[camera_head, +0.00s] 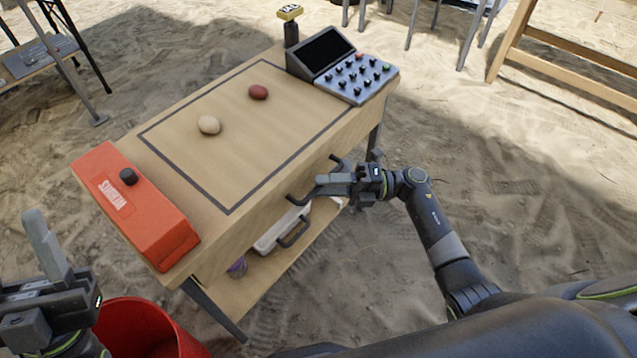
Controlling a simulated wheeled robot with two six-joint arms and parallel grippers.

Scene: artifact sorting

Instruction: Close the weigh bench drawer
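The weigh bench (180,168) is a wooden table in the middle of the head view. A dark drawer handle (298,199) stands out from its front side. The drawer front looks close to flush with the bench; any small gap is hard to see. My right gripper (325,184) is at the handle, its fingers pointing left across it. The fingers and handle overlap, so their contact and opening are unclear. My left gripper (38,245) is at the lower left, away from the drawer, with a grey finger pointing up. Its opening is unclear.
On the bench are a tan stone (209,125), a reddish stone (258,92), an orange box (125,205) and a keypad console (350,75). A white case (272,238) and a purple item (238,267) are on the lower shelf. A red bucket (140,325) stands near my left gripper.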

